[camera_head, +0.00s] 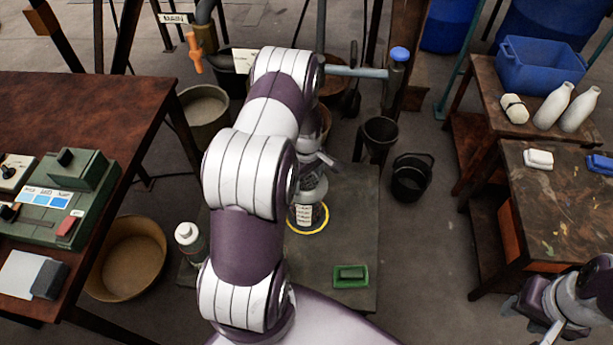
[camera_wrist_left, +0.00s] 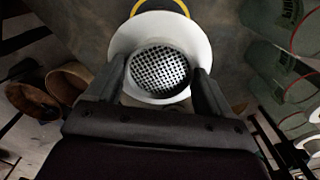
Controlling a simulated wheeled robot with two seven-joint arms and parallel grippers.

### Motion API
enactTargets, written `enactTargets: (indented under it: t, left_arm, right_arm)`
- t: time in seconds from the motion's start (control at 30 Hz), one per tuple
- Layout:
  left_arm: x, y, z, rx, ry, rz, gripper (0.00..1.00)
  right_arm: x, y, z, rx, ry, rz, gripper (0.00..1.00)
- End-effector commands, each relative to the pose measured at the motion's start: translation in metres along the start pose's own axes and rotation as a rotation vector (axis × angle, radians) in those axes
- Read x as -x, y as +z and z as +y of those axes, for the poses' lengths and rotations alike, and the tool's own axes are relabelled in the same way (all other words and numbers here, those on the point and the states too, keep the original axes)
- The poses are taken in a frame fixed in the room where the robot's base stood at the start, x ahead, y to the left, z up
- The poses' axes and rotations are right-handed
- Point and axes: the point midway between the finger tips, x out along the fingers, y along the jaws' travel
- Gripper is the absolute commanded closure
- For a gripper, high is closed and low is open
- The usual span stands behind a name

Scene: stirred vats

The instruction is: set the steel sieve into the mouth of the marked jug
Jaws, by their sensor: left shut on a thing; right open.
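The steel sieve (camera_wrist_left: 160,72), a round perforated disc, sits between the fingers of my left gripper (camera_wrist_left: 168,80), which is shut on it. In the left wrist view a white round rim (camera_wrist_left: 197,45) surrounds the sieve from behind; I cannot tell whether the sieve rests in it or is above it. In the head view a jug with a printed label (camera_head: 304,214) stands within a yellow ring (camera_head: 322,226) on a low dark platform. My left gripper (camera_head: 318,166) is over it, partly hidden by my arm. My right gripper (camera_head: 541,331) is open and empty at the lower right.
A white bottle (camera_head: 188,240) and a green block (camera_head: 350,275) are on the platform (camera_head: 350,240). A black bucket (camera_head: 411,180) stands to its right. A bench with a green device (camera_head: 60,200) is at left; tables with a blue crate (camera_head: 540,68) are at right.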

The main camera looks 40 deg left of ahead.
Motion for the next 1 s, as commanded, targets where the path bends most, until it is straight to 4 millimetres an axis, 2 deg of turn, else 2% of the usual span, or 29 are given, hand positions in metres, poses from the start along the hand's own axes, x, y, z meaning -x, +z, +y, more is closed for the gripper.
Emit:
enactTargets:
  t: [0.57,0.9,0.93,0.97,1.0]
  left_arm:
    - [-0.012,0.0,0.0,0.0,0.001,0.0,0.5]
    - [-0.012,0.0,0.0,0.0,0.0,0.0,0.5]
    - [-0.012,0.0,0.0,0.0,0.0,0.0,0.12]
    - [-0.012,0.0,0.0,0.0,0.0,0.0,0.02]
    - [-0.012,0.0,0.0,0.0,0.0,0.0,0.0]
  right_arm:
    - [-0.007,0.001,0.0,0.0,0.0,0.0,0.57]
    - [-0.006,0.001,0.0,0.0,0.0,0.0,0.57]
    - [-0.006,0.001,0.0,0.0,0.0,0.0,0.57]
    - [-0.006,0.001,0.0,0.0,0.0,0.0,0.57]
    - [-0.006,0.001,0.0,0.0,0.0,0.0,0.57]
